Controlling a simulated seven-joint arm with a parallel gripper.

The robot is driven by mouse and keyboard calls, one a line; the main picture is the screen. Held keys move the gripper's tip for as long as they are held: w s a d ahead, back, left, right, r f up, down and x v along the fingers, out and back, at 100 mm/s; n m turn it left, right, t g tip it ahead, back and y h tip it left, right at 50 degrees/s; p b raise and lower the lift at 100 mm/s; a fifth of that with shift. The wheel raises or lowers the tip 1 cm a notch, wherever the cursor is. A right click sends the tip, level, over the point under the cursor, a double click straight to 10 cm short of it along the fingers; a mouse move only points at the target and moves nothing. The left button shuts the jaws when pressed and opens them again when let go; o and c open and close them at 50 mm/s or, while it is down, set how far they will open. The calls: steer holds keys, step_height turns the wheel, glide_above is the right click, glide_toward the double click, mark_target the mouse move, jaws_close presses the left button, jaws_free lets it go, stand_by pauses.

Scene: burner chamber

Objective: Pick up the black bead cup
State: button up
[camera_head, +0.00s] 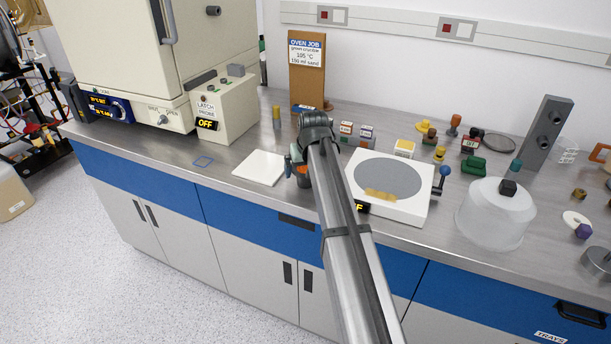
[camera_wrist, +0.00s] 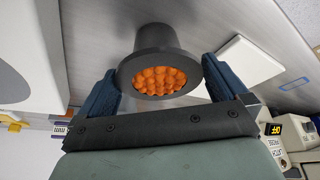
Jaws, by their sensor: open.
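The black bead cup (camera_wrist: 157,50) is dark and flared at the rim, filled with orange beads, and shows in the wrist view just beyond my gripper. In the head view only a small part of the cup (camera_head: 304,181) shows, mostly hidden by my arm. My gripper (camera_wrist: 158,88) is open, with one blue finger to each side of the cup in the wrist view. A gap shows between the cup and the right finger; I cannot tell whether the left finger touches. My gripper (camera_head: 297,165) is also partly hidden in the head view.
A white square plate (camera_head: 260,167) lies left of the cup. A hotplate (camera_head: 408,207) with a grey disc stands close on the right. A corkboard sign (camera_head: 306,78), small labelled blocks (camera_head: 346,128) and a translucent dome (camera_head: 492,220) stand elsewhere on the bench.

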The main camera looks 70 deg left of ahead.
steer(key=c, duration=0.8)
steer(key=shift+r, duration=0.1)
